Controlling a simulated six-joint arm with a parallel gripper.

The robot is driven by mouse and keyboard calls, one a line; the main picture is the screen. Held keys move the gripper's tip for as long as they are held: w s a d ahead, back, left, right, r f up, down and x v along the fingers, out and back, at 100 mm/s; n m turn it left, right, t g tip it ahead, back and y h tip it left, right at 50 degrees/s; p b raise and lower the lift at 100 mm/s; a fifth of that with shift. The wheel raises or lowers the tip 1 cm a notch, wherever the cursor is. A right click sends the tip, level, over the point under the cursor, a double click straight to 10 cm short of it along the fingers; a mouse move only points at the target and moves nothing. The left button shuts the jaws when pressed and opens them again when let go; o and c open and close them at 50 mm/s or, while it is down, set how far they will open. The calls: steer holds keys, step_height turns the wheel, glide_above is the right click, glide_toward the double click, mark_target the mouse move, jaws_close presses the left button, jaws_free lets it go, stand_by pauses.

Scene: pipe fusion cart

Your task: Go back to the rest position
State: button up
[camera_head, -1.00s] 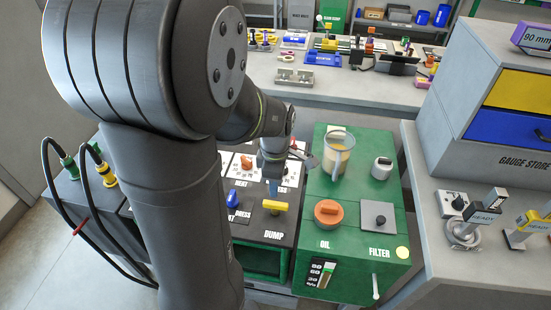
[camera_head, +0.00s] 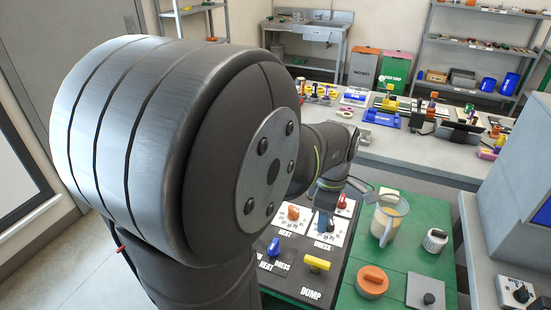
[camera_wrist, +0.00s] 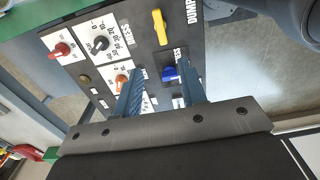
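My gripper (camera_head: 325,207) is above the control panel (camera_head: 285,283), between its knobs. In the wrist view, its two blue fingers (camera_wrist: 160,92) stand apart with nothing held between them. Past the fingertips are the blue HEAT/DRESS lever (camera_wrist: 169,74), the orange knob (camera_wrist: 122,83) and the yellow DUMP lever (camera_wrist: 160,27). A black knob (camera_wrist: 99,44) and a red knob (camera_wrist: 61,49) are farther left. In the head view, my arm covers the left of the picture.
A clear jug (camera_head: 388,220) of yellowish liquid stands on the green unit (camera_head: 410,262), beside the orange OIL cap (camera_head: 372,282). A grey cabinet (camera_head: 515,205) is at the right. A workbench (camera_head: 440,158) with several tools runs behind.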

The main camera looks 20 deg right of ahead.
mark_target(317, 260)
steer(key=shift+f, duration=0.1)
step_height(317, 260, down, 17)
steer(key=shift+f, duration=0.15)
stand_by(0.5)
